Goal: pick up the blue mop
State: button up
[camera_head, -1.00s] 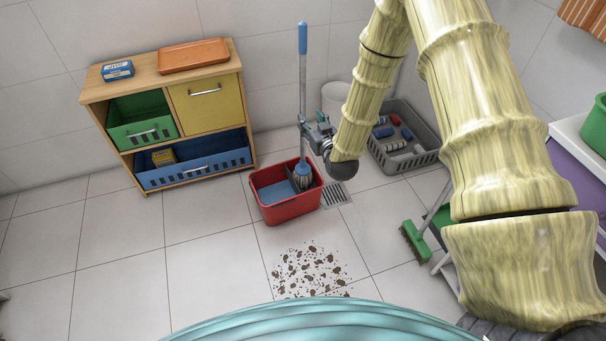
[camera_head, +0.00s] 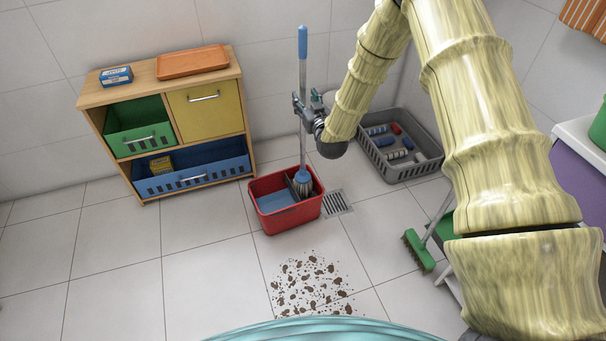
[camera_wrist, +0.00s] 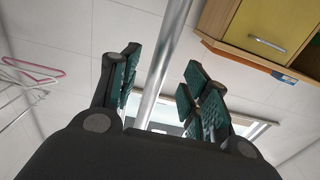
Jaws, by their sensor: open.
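The blue mop (camera_head: 303,110) stands upright in a red bucket (camera_head: 292,218), with a blue grip at the top, a grey metal pole and a blue-collared head in the bucket. My gripper (camera_head: 302,103) is at the middle of the pole. In the wrist view the grey pole (camera_wrist: 167,55) passes between the open green-padded fingers of my gripper (camera_wrist: 158,88). There is a gap on each side of the pole, and the pads do not appear to press on it.
A wooden cabinet (camera_head: 160,78) with coloured drawers stands left of the bucket. A grey crate (camera_head: 405,172) with small items lies to the right. A green brush (camera_head: 419,250) and brown dirt spots (camera_head: 310,285) are on the floor. Floor at left is clear.

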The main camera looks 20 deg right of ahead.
aim_at(304, 96)
jog(key=shift+w+d, duration=0.1)
jog(key=shift+w, duration=1.6)
jog(key=shift+c, duration=0.4)
grip_shut()
jog(key=shift+r, duration=0.15)
